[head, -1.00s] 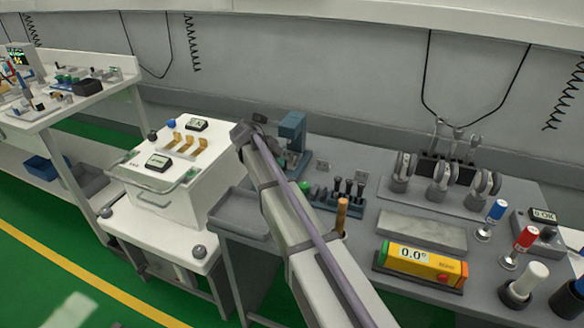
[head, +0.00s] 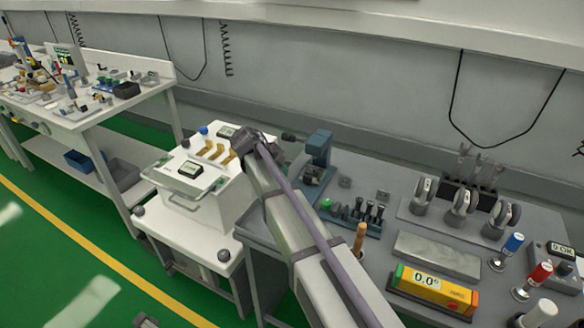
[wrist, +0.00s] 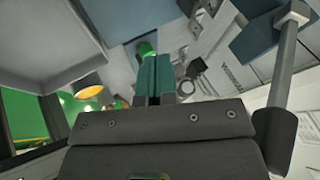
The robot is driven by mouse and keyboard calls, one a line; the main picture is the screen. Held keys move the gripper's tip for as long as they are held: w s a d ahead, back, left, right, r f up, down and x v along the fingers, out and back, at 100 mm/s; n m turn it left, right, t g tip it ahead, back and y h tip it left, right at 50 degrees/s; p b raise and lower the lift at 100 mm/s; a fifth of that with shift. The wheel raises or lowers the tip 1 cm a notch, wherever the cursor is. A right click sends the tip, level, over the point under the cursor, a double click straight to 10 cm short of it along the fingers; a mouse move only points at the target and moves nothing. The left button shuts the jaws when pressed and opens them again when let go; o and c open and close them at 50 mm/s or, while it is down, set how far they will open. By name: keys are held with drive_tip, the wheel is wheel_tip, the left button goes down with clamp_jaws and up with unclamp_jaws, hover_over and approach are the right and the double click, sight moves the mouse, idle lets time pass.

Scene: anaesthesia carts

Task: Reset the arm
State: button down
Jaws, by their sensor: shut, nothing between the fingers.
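My arm reaches from the bottom of the head view up to its dark wrist (head: 250,146), between the white cart and the grey bench. In the head view the fingers cannot be made out clearly. In the wrist view my gripper (wrist: 153,62) shows two dark teal fingers side by side, shut with nothing between them. A green thing (wrist: 147,48) shows just past the fingertips; I cannot tell whether it touches them.
Green floor is open at lower left.

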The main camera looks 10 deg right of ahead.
drive_tip(key=shift+a+r, duration=0.2)
drive_tip(key=shift+a, duration=0.05)
